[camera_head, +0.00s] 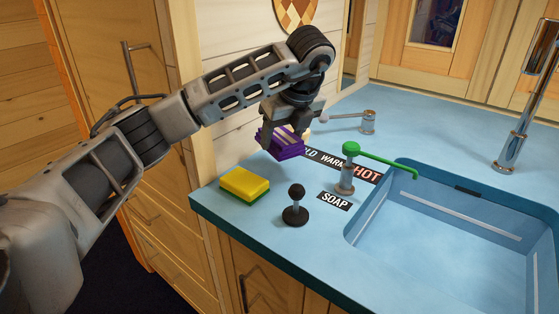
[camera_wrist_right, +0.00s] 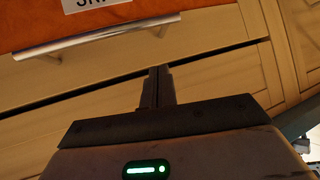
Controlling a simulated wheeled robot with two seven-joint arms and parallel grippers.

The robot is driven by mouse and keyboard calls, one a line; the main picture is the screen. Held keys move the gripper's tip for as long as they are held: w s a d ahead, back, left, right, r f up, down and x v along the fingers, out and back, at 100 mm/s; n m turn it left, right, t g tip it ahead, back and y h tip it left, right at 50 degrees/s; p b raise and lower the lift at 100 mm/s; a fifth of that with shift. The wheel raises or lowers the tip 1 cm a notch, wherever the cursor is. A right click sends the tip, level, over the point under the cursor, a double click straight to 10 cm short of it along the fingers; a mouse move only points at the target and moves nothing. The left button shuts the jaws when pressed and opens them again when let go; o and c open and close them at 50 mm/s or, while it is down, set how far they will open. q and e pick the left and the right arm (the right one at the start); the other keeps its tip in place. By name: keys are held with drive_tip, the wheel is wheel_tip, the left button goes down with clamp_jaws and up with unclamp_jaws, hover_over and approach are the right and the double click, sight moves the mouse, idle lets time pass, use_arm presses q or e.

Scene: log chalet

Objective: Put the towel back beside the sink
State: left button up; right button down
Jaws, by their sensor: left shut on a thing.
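A folded purple towel (camera_head: 283,144) with pale stripes is at the back left of the blue counter in the head view. My left gripper (camera_head: 284,130) comes down on it from above and is shut on it. I cannot tell whether the towel touches the counter or hangs just above it. The blue sink (camera_head: 368,222) is set into the counter to the right of the towel. My right gripper (camera_wrist_right: 158,86) is shut and empty in the right wrist view, in front of wooden drawers.
A metal lever (camera_head: 368,121) and a chrome tap (camera_head: 512,135) stand behind. A drawer handle (camera_wrist_right: 100,38) is close to my right gripper.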

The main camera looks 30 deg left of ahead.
sight(282, 134)
use_arm(q)
drive_tip(key=shift+w+a+f+p, duration=0.15)
drive_tip(key=shift+w+a+f, duration=0.25)
drive_tip(key=shift+f, duration=0.2)
drive_tip(key=shift+w+a+f+p, duration=0.15)
drive_tip(key=shift+w+a+f, duration=0.1)
drive_tip(key=shift+a+f, duration=0.25)
drive_tip(key=shift+w+a+f, duration=0.2)
drive_tip(key=shift+w+f, duration=0.1)
drive_tip(key=shift+f, duration=0.25)
wheel_tip(282, 134, down, 2)
drive_tip(key=shift+w+a+f+p, duration=0.1)
drive_tip(key=shift+a+f+p, duration=0.1)
drive_tip(key=shift+p, duration=0.15)
drive_tip(key=shift+f, duration=0.55)
drive_tip(key=o, duration=0.9)
drive_tip(key=shift+f, duration=0.1)
